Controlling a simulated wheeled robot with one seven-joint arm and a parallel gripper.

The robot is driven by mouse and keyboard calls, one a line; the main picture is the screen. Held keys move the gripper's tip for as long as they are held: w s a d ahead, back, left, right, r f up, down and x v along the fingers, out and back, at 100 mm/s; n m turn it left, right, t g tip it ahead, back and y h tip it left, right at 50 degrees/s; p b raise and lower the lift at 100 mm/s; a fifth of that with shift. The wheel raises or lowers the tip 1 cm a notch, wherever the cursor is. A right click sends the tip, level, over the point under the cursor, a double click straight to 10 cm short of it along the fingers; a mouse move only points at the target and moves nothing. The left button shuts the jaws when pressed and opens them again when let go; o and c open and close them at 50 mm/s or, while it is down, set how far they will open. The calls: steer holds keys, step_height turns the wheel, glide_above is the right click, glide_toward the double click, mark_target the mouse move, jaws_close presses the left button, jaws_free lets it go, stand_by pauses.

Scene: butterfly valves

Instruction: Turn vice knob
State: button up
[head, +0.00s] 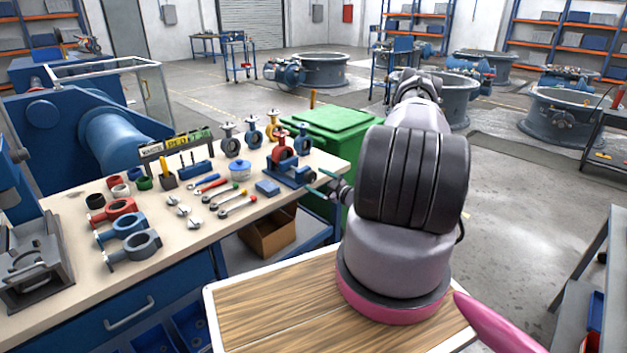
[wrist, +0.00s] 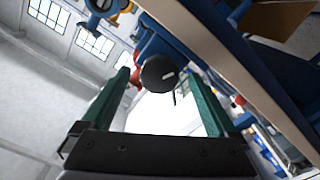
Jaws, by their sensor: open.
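The blue vice (head: 291,171) stands at the right edge of the workbench, with a red valve part (head: 283,152) at it. In the wrist view the vice knob (wrist: 158,73) is a round dark disc with a small light mark, facing me on the end of a blue body. My gripper (head: 320,183) is beside the vice's right end. Its two green fingers are open, and in the wrist view the knob appears between them, with visible gaps on both sides. I cannot tell how far past the knob the fingertips reach. The knob is not clear in the head view.
The workbench (head: 75,205) holds wrenches, screwdrivers, rings and several small valves left of the vice. A green bin (head: 345,125) stands just behind the gripper. A cardboard box (head: 268,235) sits on the shelf below. Open floor (head: 510,215) lies to the right.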

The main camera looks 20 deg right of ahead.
steer(key=v, duration=0.8)
steer(key=shift+s, duration=0.25)
steer(key=shift+d+r, duration=0.1)
steer(key=shift+r, duration=0.05)
steer(key=s+a+r+n+g+y, duration=0.15)
steer(key=a+r+n+g, duration=0.35)
steer(key=r+n, duration=0.5)
steer(key=s+a+r+n+g+y, duration=0.1)
steer(key=a+r+n+g+y, duration=0.25)
steer(key=a+r+n, duration=0.5)
steer(key=s+a+r+n+g+y, duration=0.1)
steer(key=a+r+n+g, duration=0.4)
steer(key=r+n, duration=0.6)
steer(key=s+a+r+n+t+h, duration=0.1)
steer(key=s+r+n+h, duration=0.4)
steer(key=s+r+n, duration=0.5)
steer(key=s+a+r+n+t+h, duration=0.2)
steer(key=s+r+n+h, duration=0.3)
steer(key=s+r+n, duration=0.5)
steer(key=s+n, duration=0.3)
steer(key=n, duration=0.5)
steer(key=shift+a+r+t, duration=0.25)
steer(key=shift+t, duration=0.1)
